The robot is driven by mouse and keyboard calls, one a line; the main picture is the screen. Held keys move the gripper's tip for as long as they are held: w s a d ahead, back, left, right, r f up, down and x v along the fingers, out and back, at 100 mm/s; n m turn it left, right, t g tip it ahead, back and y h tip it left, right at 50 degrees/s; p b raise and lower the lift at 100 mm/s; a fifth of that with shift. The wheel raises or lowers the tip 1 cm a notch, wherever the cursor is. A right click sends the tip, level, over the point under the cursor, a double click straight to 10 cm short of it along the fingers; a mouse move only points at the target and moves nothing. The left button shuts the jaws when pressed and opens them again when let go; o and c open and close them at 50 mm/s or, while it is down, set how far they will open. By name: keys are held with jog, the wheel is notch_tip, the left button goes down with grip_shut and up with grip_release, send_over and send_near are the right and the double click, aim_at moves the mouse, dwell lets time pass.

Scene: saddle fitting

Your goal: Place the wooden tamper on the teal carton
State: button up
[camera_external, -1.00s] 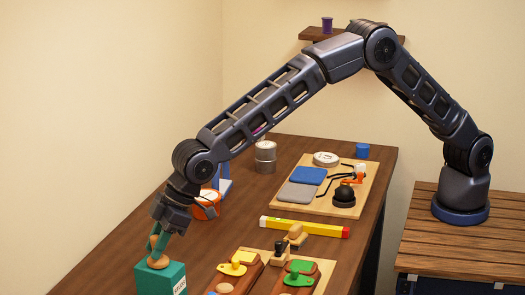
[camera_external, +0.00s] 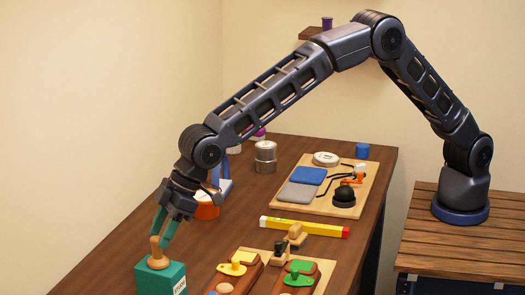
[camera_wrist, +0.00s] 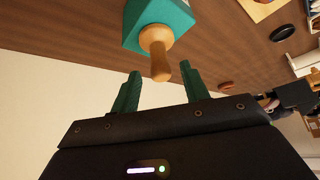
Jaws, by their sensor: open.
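The wooden tamper (camera_external: 156,252) stands upright on top of the teal carton (camera_external: 162,278) at the front left of the table. In the wrist view the tamper (camera_wrist: 157,52) shows its handle pointing toward me, with its wider end against the carton (camera_wrist: 178,17). My gripper (camera_external: 161,232) is open, with its teal fingers just above and beside the tamper's top.
A yellow level (camera_external: 304,227) lies mid-table. A wooden board (camera_external: 328,205) with blue and grey pads is behind it. Brown saddle-shaped pieces with green and yellow tools (camera_external: 298,272) stand at the front.

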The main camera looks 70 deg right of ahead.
jog(key=v, duration=0.8)
jog(key=shift+r, duration=0.25)
jog(key=shift+d, duration=0.1)
